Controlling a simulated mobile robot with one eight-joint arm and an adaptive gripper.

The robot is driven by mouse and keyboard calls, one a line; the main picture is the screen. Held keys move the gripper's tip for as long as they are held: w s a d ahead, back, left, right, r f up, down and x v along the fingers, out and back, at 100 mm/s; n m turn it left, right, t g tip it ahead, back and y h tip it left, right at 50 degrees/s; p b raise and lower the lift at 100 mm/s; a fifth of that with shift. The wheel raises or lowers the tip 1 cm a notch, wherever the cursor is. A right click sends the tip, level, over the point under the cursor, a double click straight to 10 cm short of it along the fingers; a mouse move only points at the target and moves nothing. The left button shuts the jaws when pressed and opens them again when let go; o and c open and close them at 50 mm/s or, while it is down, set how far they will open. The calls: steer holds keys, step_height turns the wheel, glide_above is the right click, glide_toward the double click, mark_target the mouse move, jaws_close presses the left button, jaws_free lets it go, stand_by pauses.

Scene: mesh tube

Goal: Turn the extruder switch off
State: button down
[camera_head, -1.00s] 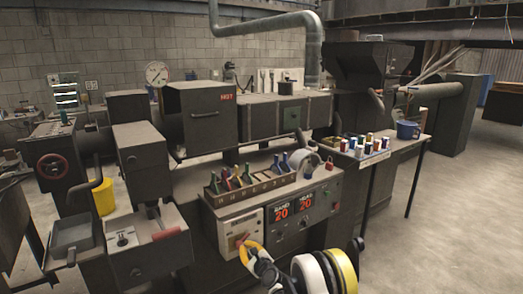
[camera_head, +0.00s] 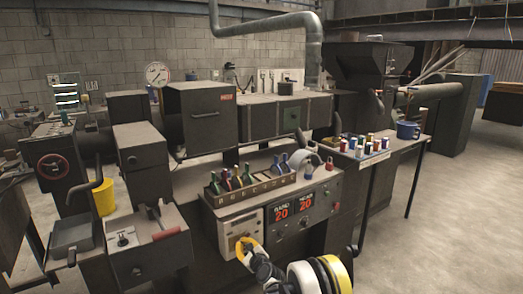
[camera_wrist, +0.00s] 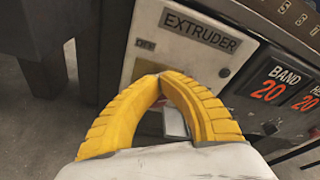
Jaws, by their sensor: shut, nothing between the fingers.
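The extruder panel (camera_head: 229,224) is a pale plate on the front of the dark machine. In the wrist view the panel (camera_wrist: 195,62) has a dark EXTRUDER label (camera_wrist: 201,30) and a small OFF mark (camera_wrist: 147,44) at its upper left. My yellow gripper (camera_wrist: 160,76) is shut and empty, its fingertips together in front of the panel just below the OFF mark. The head view shows my gripper (camera_head: 245,242) against the panel's lower part. The switch lever is mostly hidden behind the fingers, and its position and any contact cannot be told.
Right of the panel are red BAND and HEAD displays (camera_head: 292,211) showing 20. A tool rack (camera_head: 262,190) stands above the panel. Open floor (camera_head: 450,225) lies right.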

steer(key=shift+s+a+f, duration=0.15)
steer(key=shift+a+f, duration=0.05)
steer(key=shift+a, duration=0.05)
stand_by(0.3)
steer(key=shift+s+a+f, duration=0.15)
steer(key=shift+s+a, duration=0.05)
steer(key=shift+a, duration=0.2)
steer(key=shift+s+a+f, duration=0.1)
steer(key=shift+f, duration=0.05)
steer(key=shift+s+a+f, duration=0.25)
steer(key=shift+f, duration=0.05)
stand_by(0.3)
steer(key=shift+s+a+r, duration=0.1)
steer(key=shift+a, duration=0.1)
steer(key=v, duration=0.4)
steer(key=f+v, duration=0.1)
steer(key=shift+s+d, duration=0.3)
steer(key=shift+d, duration=0.2)
